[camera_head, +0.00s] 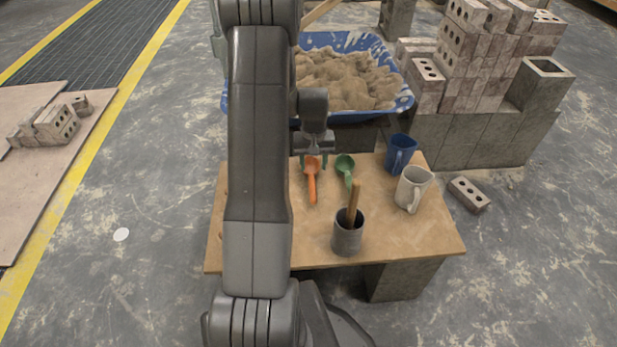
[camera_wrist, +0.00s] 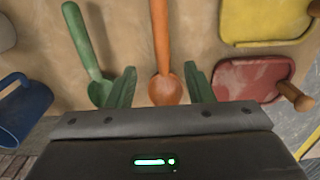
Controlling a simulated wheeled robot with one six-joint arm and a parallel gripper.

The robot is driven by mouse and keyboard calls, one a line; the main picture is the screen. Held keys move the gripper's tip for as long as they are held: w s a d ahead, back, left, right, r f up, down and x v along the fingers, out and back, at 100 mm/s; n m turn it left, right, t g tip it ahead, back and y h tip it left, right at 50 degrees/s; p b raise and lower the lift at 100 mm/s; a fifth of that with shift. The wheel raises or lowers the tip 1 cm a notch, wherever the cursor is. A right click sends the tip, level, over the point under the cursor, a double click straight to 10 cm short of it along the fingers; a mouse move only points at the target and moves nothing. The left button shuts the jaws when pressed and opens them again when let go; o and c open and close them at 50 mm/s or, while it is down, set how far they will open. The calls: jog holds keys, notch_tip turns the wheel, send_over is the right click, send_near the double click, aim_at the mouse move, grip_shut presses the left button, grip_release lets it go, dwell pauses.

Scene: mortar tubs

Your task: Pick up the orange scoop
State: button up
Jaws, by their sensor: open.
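The orange scoop (camera_head: 311,178) lies on the wooden board near its back edge, bowl toward the tub and handle toward me. In the wrist view the orange scoop (camera_wrist: 164,70) runs down from the top edge, with its bowl between my two fingers. My gripper (camera_head: 314,160) is open at the bowl end of the scoop. In the wrist view my gripper (camera_wrist: 161,84) has green fingers, one on each side of the bowl, with gaps. I cannot tell how far above the board the fingertips are.
A green scoop (camera_head: 346,168) lies close beside, near one finger. A blue mug (camera_head: 400,153), a white mug (camera_head: 412,188) and a grey pot (camera_head: 347,238) with a wooden handle stand on the board (camera_head: 400,242). Red (camera_wrist: 240,80) and yellow (camera_wrist: 262,20) flat tools lie opposite. A blue tub (camera_head: 402,104) stands behind.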

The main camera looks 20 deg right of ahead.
aim_at(312, 183)
jog(key=f+b, duration=0.1)
jog(key=f, duration=0.3)
jog(key=f+b, duration=0.1)
jog(key=f, duration=0.4)
jog(key=shift+s+a+b, duration=0.1)
jog(key=shift+a+b, duration=0.1)
jog(key=shift+b, duration=0.15)
jog(key=shift+c, duration=0.5)
grip_shut()
